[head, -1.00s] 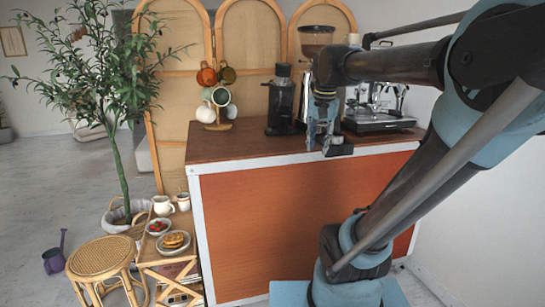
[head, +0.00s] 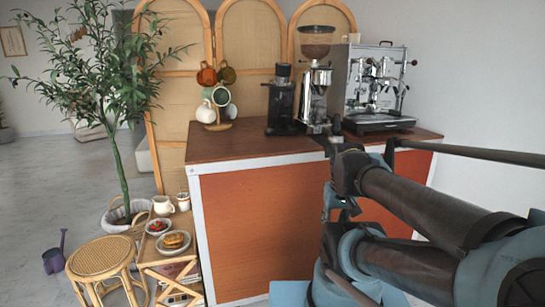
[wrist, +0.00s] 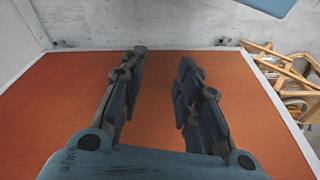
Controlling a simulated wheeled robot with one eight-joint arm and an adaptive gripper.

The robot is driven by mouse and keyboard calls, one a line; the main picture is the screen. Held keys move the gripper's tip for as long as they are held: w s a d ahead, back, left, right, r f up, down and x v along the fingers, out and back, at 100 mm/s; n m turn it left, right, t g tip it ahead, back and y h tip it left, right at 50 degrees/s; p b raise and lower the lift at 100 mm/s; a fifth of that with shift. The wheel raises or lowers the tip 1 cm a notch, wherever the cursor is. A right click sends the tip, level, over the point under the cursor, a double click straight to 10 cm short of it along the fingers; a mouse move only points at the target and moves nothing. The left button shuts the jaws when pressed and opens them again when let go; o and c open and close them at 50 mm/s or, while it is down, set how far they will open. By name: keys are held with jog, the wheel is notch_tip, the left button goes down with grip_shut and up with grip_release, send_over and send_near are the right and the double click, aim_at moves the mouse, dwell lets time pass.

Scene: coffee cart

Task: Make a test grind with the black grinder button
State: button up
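A silver grinder (head: 316,85) with a bean hopper (head: 317,42) stands on the cart's wooden top, with a smaller black grinder (head: 281,105) to its left. I cannot make out a black button on either. My gripper (head: 341,205) hangs low in front of the cart's orange front panel, below the top and well apart from the grinders.
An espresso machine (head: 378,85) stands right of the silver grinder. A mug rack (head: 217,125) is at the cart top's left back. The cart top (head: 255,146) is clear along its front left. A stool (head: 101,254) and side table (head: 150,262) stand left of the cart.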

grip_shut()
jog(key=shift+w+f, duration=0.2)
jog(key=shift+w, duration=0.2)
dwell(0.6)
